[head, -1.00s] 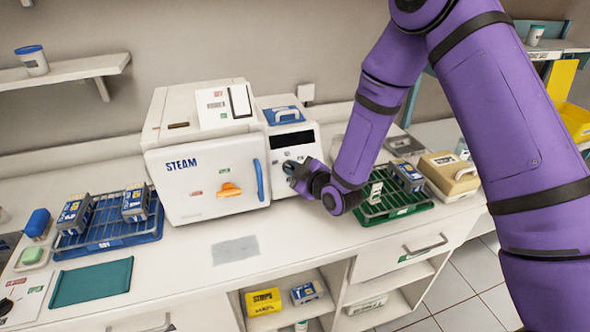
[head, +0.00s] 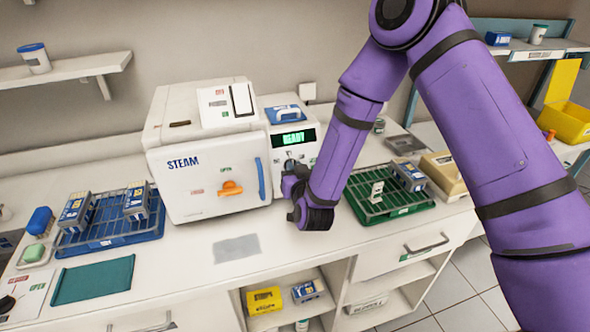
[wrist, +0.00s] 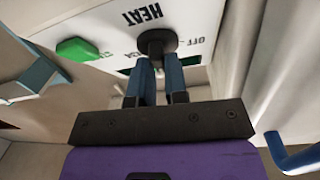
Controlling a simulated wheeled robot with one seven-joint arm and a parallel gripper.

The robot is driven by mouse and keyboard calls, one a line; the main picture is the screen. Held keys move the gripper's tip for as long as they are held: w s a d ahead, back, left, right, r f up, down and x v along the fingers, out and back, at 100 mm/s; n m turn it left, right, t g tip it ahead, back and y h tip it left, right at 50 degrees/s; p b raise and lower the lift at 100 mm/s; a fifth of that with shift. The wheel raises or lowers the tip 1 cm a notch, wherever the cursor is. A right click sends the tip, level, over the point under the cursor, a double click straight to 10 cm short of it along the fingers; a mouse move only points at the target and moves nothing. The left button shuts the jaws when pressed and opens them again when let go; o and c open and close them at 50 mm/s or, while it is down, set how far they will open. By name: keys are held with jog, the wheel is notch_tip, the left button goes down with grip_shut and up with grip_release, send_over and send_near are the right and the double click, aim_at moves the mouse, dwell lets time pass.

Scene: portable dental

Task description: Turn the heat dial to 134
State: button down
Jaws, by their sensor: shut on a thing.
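The heat dial (wrist: 157,41) is a dark round knob on the steamer's white front panel (wrist: 105,30). The word HEAT shows upside down beside it in the wrist view. OFF is printed on its right; the small print on its left is too unclear to read. My gripper (wrist: 158,63) has its two blue fingers shut on the dial. In the head view my gripper (head: 287,184) is at the control panel and hides most of the dial. The steamer's display (head: 292,138) is lit green and reads READY.
The steamer's white door (head: 205,180) has a blue handle (head: 261,178) and an orange latch, left of my gripper. A green button (wrist: 78,50) is near the dial.

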jog(key=m+h, duration=0.2)
jog(key=m, duration=0.1)
jog(key=m+h, duration=0.2)
jog(key=m, duration=0.2)
jog(key=shift+a+m+g, duration=0.15)
jog(key=shift+m+g, duration=0.15)
dwell(0.3)
jog(key=c, duration=1.1)
grip_release()
jog(key=shift+c, duration=0.2)
jog(key=shift+s, duration=0.1)
jog(key=s+r, duration=0.1)
jog(key=s, duration=0.9)
jog(key=shift+s+r, duration=0.3)
